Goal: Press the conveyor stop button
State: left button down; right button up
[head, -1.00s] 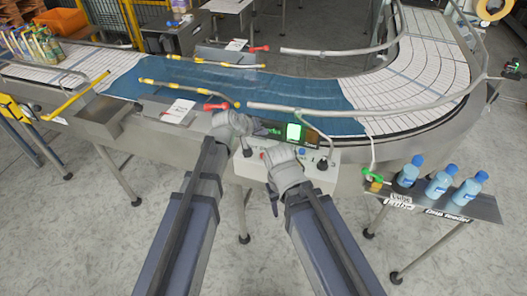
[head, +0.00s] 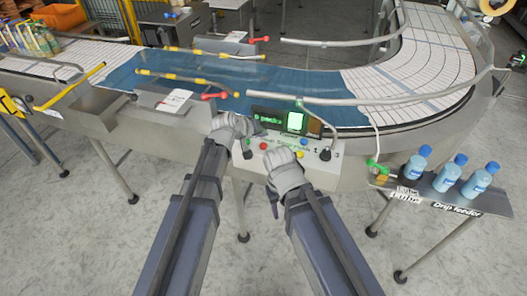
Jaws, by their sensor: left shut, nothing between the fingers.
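The conveyor's control panel (head: 312,161) is a pale box on the near side of the belt. It carries a red button (head: 263,146), a blue button (head: 304,141), a yellow button (head: 300,154) and dark knobs. The labels are too small to read surely, so I cannot tell which button is marked stop. My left gripper (head: 260,129) is shut and empty, just above and left of the red button in the picture; contact is not visible. My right gripper (head: 272,195) is below the panel's front, its fingers partly hidden by its wrist.
A lit green screen (head: 296,121) and a dark display stand behind the panel. The blue conveyor belt (head: 220,82) runs behind, with guide rails (head: 400,98). At right, blue bottles (head: 416,164) stand on the drip feeder shelf (head: 480,207).

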aim_at(262, 147)
pick_arm(q)
jog(key=shift+f+b, duration=0.7)
jog(key=shift+f, duration=0.5)
pick_arm(e)
jog(key=shift+f, duration=1.2)
pick_arm(q)
jog(key=shift+f+b, duration=0.4)
jog(key=shift+f, duration=0.05)
pick_arm(e)
jog(key=shift+f, duration=0.4)
pick_arm(q)
jog(key=shift+f+b, duration=0.5)
pick_arm(e)
jog(key=shift+f, duration=0.5)
pick_arm(q)
jog(key=shift+r, duration=0.1)
pick_arm(e)
jog(key=shift+r, duration=0.1)
pick_arm(q)
jog(key=shift+r+p, duration=0.9)
jog(key=shift+p, duration=0.05)
pick_arm(e)
jog(key=shift+r, duration=0.9)
pick_arm(q)
notch_tip(262, 147, up, 5)
jog(key=p, duration=0.5)
pick_arm(e)
notch_tip(262, 147, up, 5)
